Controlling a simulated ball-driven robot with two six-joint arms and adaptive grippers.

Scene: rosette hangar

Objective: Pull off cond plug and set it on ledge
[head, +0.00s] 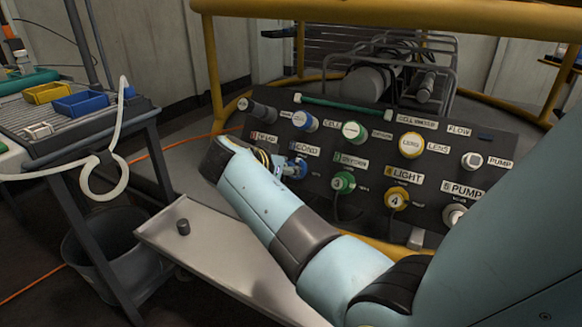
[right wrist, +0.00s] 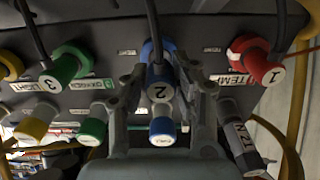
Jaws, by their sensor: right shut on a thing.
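The cond plug, a blue plug marked 2, shows in the right wrist view (right wrist: 160,88) between my right gripper's fingers, with a dark cable running up from it. In the head view a blue part of it (head: 298,168) shows under the COND label, beside my gripper. My right gripper (right wrist: 162,90) is shut on this plug, in front of the panel; in the head view it is largely hidden behind my arm. I cannot tell whether the plug is fully seated. The ledge (head: 228,252) is a flat grey shelf in front of the panel. My left gripper is not in view.
The dark panel (head: 385,215) carries other plugs: green 3 (head: 343,182), yellow 4 (head: 396,198) and, in the wrist view, red TEMP (right wrist: 258,62). A bin (head: 120,250) and a cart with trays stand left.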

